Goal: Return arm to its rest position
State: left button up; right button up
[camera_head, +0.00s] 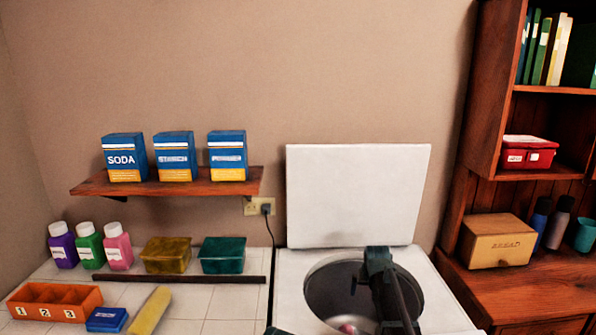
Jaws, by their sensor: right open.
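My right arm comes in from the bottom edge and rises over the round opening of a white top-loading washer (290,290). My right gripper (362,280) is dark and hangs at the upper part of the opening, seen against the drum. It is open, and I see nothing held in it. Its fingers are small and dark, so their exact depth relative to the rim is hard to tell. A small pink and white item (348,328) shows low in the drum, partly cut off by the bottom edge.
The washer's white lid (358,195) stands open behind my arm. To the left, a tiled counter holds bottles (88,245), boxes (222,255), an orange tray (55,290) and a yellow item (150,311). A wooden cabinet (465,200) stands at the right.

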jog(key=d+p+v, duration=0.1)
jog(key=p+v, duration=1.2)
jog(key=v, duration=0.1)
jog(key=a+b+x, duration=0.1)
jog(key=b+x, duration=1.3)
jog(key=x, duration=0.1)
jog(key=w+r+p+v, duration=0.1)
jog(key=w+p+v, duration=0.1)
jog(key=p+v, duration=0.9)
jog(key=shift+d, duration=0.25)
